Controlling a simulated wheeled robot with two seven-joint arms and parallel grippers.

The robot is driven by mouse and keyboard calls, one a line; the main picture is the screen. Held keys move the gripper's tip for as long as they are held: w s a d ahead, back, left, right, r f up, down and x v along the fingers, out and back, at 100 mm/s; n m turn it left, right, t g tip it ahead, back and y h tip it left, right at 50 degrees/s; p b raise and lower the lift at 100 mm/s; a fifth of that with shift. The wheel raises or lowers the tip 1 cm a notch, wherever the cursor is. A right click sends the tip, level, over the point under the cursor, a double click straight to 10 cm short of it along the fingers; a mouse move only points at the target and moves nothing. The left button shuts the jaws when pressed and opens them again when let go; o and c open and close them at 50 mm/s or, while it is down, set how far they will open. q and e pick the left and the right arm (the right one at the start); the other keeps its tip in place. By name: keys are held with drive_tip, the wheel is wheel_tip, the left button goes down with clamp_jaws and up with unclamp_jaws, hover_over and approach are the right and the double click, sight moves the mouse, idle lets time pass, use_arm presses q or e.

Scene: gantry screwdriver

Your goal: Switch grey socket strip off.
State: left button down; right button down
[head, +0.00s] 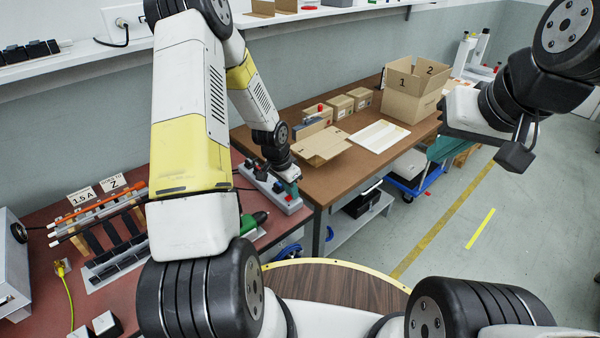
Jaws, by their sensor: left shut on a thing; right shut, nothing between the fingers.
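The grey socket strip (262,186) lies on the red-brown bench top, close to the edge of the brown table. A red switch (290,197) shows near its right end. My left gripper (288,176) points down at the right end of the strip. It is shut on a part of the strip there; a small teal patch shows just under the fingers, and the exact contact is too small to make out. My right gripper (515,157) is shut and empty, up at the right over the floor, far from the strip.
A green and black screwdriver (254,223) lies just in front of the strip. A rack with rods (98,215) stands left. An open carton (408,97), small boxes (341,106) and a white sheet (377,136) are on the brown table. My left arm hides part of the bench.

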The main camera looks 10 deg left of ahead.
use_arm(q)
drive_tip(key=c, duration=1.3)
unclamp_jaws()
drive_tip(key=shift+v, duration=3.9)
